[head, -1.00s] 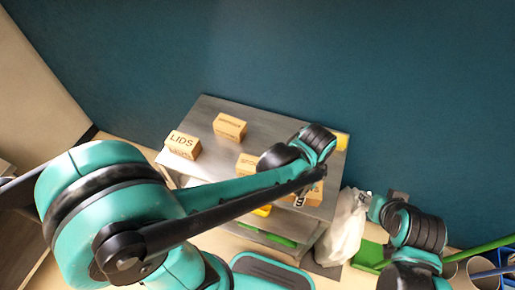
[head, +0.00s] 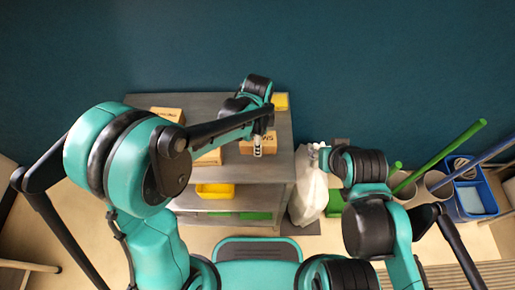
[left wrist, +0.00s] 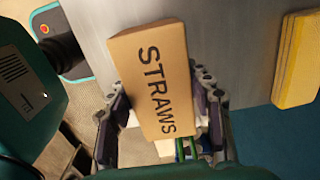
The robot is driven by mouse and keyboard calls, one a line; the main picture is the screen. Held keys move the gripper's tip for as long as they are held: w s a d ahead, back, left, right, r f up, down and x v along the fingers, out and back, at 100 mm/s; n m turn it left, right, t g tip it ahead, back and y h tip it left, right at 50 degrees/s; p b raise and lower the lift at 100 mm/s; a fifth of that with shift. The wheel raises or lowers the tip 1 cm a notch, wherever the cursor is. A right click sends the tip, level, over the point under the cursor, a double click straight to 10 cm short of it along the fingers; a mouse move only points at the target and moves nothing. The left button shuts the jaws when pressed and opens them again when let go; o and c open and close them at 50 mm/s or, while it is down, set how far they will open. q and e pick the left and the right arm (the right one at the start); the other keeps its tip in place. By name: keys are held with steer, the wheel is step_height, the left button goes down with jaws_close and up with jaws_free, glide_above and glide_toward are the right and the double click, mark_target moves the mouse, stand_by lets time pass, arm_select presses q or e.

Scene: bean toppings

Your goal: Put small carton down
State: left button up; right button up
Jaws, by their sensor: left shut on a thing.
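My left gripper (left wrist: 163,112) is shut on a small brown carton (left wrist: 152,62) marked STRAWS, with one finger on each side of it. In the head view the left gripper (head: 258,150) and the carton (head: 246,147) are at the right front part of the grey metal cart's top (head: 278,140). I cannot tell whether the carton touches the top. My right gripper (head: 318,156) is beside the cart, near a white bag, and its fingers are too small to read.
Other brown cartons stand on the cart top, one at the back left (head: 168,114) and one partly hidden by my left arm (head: 209,158). A yellow block (head: 280,101) lies at the back right. A yellow bin (head: 215,190) is on a lower shelf. The white bag (head: 310,192) hangs at the right.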

arm_select(q)
steer(key=shift+f+b, duration=0.8)
steer(key=shift+f, duration=1.05)
steer(key=shift+s+f, duration=0.1)
steer(key=o, duration=1.2)
steer(key=shift+o, duration=0.2)
